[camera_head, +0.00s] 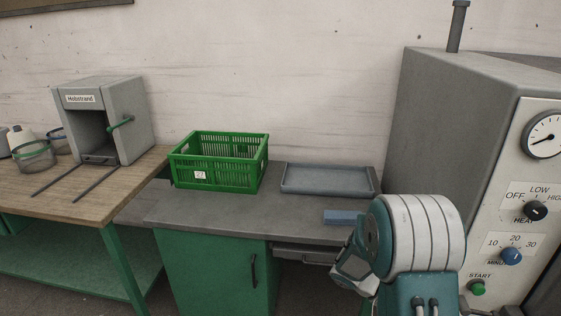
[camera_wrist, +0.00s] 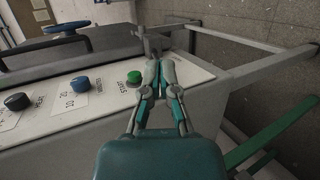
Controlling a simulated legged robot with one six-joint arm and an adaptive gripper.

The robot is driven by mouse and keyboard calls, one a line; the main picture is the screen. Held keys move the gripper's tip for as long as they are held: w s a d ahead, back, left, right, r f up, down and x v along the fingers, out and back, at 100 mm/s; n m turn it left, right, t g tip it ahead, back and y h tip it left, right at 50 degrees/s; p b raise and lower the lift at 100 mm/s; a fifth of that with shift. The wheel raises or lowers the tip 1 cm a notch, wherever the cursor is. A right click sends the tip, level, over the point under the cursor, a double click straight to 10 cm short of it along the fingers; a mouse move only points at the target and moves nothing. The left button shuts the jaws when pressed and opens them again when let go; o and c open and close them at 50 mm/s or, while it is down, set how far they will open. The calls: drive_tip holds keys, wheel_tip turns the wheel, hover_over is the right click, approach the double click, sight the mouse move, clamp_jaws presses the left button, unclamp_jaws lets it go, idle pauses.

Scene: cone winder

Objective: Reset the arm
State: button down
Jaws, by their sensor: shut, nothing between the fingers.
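My gripper (camera_wrist: 160,62) shows in the wrist view, its two grey and teal fingers together with nothing between them. Its tips lie just right of the green START button (camera_wrist: 134,77) in the picture; I cannot tell whether they touch the panel. In the head view my white and teal arm stands at the lower right, in front of the bench and left of the control panel. The fingers cannot be made out there. The START button (camera_head: 477,288) shows at the panel's lower edge, right of my arm.
A grey machine (camera_head: 450,110) with dials fills the right. A green crate (camera_head: 220,183), a grey tray (camera_head: 328,191) and a blue block (camera_head: 342,217) sit on the grey bench. A wooden table (camera_head: 98,205) with a grey box (camera_head: 130,150) and wire baskets stands left.

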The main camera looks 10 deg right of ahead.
drive_tip(key=s+a+r+n+t+y, duration=0.2)
drive_tip(key=s+a+r+t+y, duration=0.3)
drive_tip(key=a+r, duration=0.4)
drive_tip(key=s+a+r+n+t+y, duration=0.2)
drive_tip(key=s+a+r+t+y, duration=0.4)
drive_tip(key=a+r, duration=0.4)
drive_tip(key=s+a, duration=0.1)
drive_tip(key=a, duration=0.1)
drive_tip(key=shift+s+a+r+n+t, duration=0.15)
drive_tip(key=shift+a+n+t, duration=0.15)
drive_tip(key=shift+t, duration=0.1)
